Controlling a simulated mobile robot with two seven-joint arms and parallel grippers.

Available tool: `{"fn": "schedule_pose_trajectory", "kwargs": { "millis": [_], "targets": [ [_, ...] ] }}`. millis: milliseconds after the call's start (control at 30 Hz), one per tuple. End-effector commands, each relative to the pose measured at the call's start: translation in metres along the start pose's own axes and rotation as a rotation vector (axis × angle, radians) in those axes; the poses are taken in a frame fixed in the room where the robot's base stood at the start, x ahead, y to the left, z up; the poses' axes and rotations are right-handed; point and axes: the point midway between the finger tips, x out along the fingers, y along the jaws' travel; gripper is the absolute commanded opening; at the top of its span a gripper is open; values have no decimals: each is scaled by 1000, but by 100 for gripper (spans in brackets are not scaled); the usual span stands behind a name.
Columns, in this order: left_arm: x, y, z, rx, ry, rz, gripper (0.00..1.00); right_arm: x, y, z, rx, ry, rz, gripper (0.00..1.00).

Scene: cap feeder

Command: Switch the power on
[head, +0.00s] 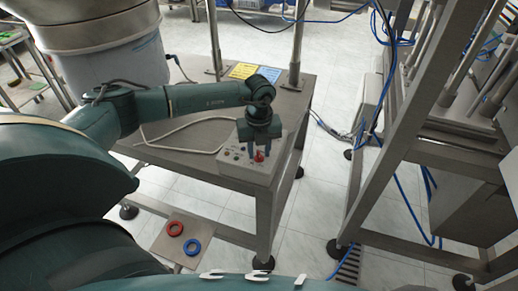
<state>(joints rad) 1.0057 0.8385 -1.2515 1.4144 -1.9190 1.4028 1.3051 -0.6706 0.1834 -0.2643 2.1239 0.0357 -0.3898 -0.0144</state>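The control box (234,165) is a pale grey panel with small buttons and a red knob (259,156). It sits on the front corner of the metal table. My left gripper (261,150) points down over the right part of the box. Its two dark fingers look spread apart, with the red knob just at their tips. I cannot tell whether a finger touches the knob. The gripper hides part of the panel behind it, and no power label is readable. My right gripper is not in view.
The metal table (185,168) carries a pale bent tube (185,128) and yellow and blue labels (243,71). A large feeder bowl (110,60) stands at upper left. A metal frame (345,195) with blue hoses is at right. A small plate with a red ring (175,222) and blue ring (193,240) is in front.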

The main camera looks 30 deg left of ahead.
Motion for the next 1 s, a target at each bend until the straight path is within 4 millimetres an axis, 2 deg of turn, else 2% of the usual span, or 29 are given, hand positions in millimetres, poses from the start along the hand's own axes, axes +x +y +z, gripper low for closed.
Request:
{"fn": "schedule_pose_trajectory", "kwargs": {
  "millis": [300,667,1000],
  "targets": [
    [3,0,0,1,0,0,31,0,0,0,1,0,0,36],
    [3,0,0,0,0,0,1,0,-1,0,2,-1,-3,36],
    [2,0,0,6,0,-1,0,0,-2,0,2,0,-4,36]
  ]
}}
